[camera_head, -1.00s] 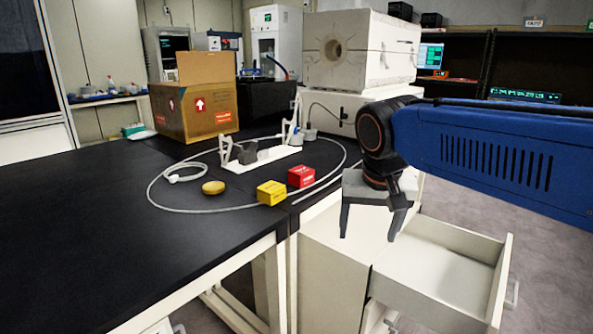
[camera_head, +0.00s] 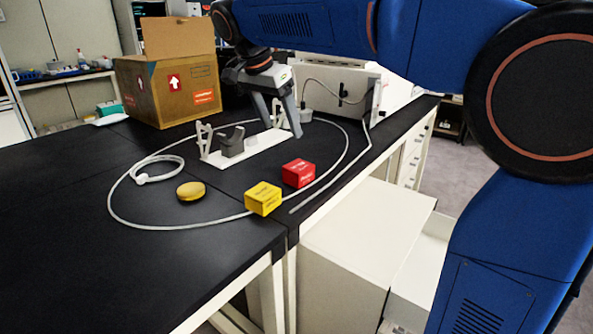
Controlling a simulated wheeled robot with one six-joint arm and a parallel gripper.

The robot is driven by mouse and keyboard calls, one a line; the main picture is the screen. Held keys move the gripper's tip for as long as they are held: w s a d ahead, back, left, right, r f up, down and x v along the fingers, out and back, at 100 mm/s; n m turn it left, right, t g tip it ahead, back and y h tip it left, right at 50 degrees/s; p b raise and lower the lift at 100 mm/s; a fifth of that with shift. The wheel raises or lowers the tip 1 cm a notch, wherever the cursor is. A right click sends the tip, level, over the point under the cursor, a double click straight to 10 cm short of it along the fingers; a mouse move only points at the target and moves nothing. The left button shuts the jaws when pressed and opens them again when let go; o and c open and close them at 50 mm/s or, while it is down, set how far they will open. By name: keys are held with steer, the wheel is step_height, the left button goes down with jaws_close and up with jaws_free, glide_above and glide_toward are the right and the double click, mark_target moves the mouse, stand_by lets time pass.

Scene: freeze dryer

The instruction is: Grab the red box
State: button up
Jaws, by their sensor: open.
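The small red box (camera_head: 298,173) sits on the black bench top near its right edge, just behind and to the right of a yellow box (camera_head: 263,198). My gripper (camera_head: 285,130) is open and empty. It points down above the bench, beyond the red box in the picture and apart from it, by the right end of a white stand. Nothing covers the red box.
A white stand (camera_head: 262,151) with grey holders lies behind the red box. A pale cable (camera_head: 175,227) loops around the boxes. A round yellow object (camera_head: 190,190) lies left. A cardboard box (camera_head: 170,90) stands at the back. The front left bench is clear.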

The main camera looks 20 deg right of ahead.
glide_toward(298, 166)
steer(key=x, duration=0.5)
steer(key=shift+w+a+f, duration=0.1)
steer(key=shift+w+f, duration=0.1)
steer(key=shift+w, duration=0.1)
steer(key=shift+x, duration=2.7)
steer(key=shift+s, duration=0.15)
steer(key=shift+r, duration=0.1)
steer(key=c, duration=1.2)
